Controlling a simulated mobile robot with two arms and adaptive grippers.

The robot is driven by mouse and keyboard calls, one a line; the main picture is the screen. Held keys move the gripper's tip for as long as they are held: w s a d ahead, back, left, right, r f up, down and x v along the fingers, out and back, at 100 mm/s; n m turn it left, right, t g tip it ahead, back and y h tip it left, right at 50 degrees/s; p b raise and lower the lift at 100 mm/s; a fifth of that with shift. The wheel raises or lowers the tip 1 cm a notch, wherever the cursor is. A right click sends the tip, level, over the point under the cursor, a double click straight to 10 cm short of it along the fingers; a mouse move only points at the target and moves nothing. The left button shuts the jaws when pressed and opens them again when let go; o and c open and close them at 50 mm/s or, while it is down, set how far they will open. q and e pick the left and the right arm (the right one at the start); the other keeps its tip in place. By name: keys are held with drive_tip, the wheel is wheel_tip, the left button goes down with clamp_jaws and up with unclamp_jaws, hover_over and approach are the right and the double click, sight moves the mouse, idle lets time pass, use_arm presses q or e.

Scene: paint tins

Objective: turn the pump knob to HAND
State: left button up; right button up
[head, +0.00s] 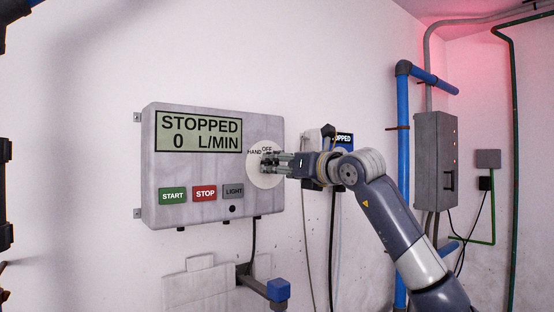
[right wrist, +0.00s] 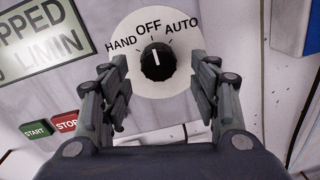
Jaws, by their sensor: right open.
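The pump knob (right wrist: 157,62) is black and round, on a white dial plate (right wrist: 178,20) marked HAND, OFF and AUTO. Its white pointer line points up at OFF. In the head view the dial plate (head: 262,197) is at the right of a grey control box (head: 215,212), with the knob mostly hidden by my right gripper (head: 268,163). In the right wrist view my right gripper (right wrist: 160,66) is open, one finger on each side of the knob, with visible gaps between fingers and knob. My left gripper does not show.
The box display (head: 198,132) reads STOPPED, 0 L/MIN. Below it are START (head: 172,195), STOP (head: 204,192) and LIGHT (head: 233,191) buttons. A second unit (head: 344,139) is behind my right wrist. Blue pipe (head: 402,130) and a grey cabinet (head: 436,150) stand right.

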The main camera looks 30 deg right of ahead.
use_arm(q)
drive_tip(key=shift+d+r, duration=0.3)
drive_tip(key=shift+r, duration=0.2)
use_arm(e)
drive_tip(key=shift+w+a, duration=0.15)
drive_tip(key=shift+w, duration=0.9)
drive_tip(key=c, duration=1.1)
drive_tip(key=shift+o, duration=0.2)
use_arm(q)
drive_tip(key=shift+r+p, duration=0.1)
drive_tip(key=shift+p, duration=0.25)
use_arm(e)
drive_tip(key=shift+r+n, duration=0.1)
drive_tip(key=shift+n, duration=0.3)
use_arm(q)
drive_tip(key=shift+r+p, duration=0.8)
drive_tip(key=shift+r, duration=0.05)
use_arm(e)
drive_tip(key=n, duration=0.9)
drive_tip(key=shift+n, duration=0.3)
